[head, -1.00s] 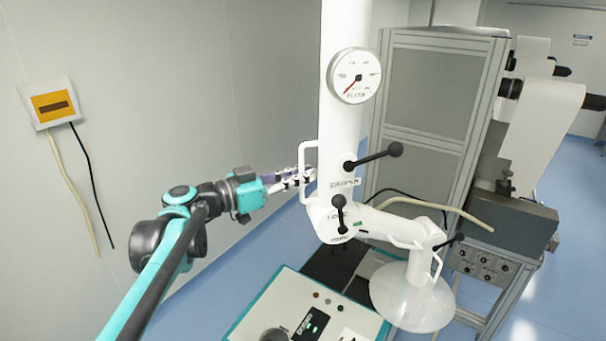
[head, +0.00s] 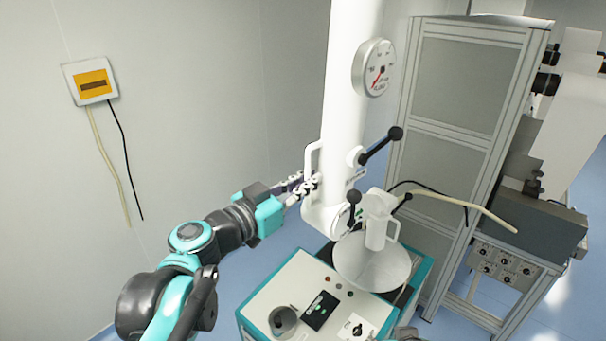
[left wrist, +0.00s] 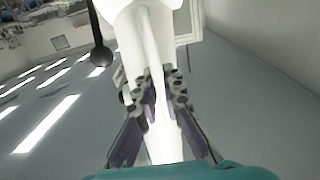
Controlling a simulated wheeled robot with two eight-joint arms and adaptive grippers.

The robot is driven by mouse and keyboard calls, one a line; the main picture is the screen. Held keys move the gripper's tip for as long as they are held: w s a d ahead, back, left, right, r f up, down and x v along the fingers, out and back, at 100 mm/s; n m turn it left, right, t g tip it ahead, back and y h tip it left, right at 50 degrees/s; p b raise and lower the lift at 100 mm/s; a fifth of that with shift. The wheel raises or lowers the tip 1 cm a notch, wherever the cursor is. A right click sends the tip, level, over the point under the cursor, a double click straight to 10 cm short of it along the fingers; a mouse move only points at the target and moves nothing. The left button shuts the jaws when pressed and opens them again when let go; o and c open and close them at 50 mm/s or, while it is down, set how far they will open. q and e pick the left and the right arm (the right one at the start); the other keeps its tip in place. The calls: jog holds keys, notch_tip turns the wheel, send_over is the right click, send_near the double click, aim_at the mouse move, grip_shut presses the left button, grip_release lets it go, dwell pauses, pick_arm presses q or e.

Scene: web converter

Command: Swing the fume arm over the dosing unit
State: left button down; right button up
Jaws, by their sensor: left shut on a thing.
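The white fume arm (head: 343,110) hangs down in the head view, with a round gauge (head: 374,68), black-knobbed levers and a side handle (head: 309,165). Its round white hood (head: 372,262) is over the back part of the dosing unit (head: 277,290), a white and teal box with a small display and a round cup on top. My left gripper (head: 308,186) is shut on the side handle. In the left wrist view the fingers (left wrist: 163,92) close around the white handle bar. The far side of the hood is hidden. My right gripper does not show.
A grey panelled cabinet (head: 458,105) stands behind on the right, beside a grey control box (head: 530,222) with knobs. A beige hose (head: 475,207) reaches toward it. A wall box (head: 91,81) with two cables hangs at left. Blue floor shows between.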

pick_arm(q)
jog(key=shift+s+d+f, duration=0.15)
jog(key=shift+s, duration=0.5)
jog(key=c, duration=1.6)
grip_release()
jog(key=shift+s+d+r, duration=0.15)
jog(key=shift+s+r, duration=0.05)
jog(key=v, duration=1.2)
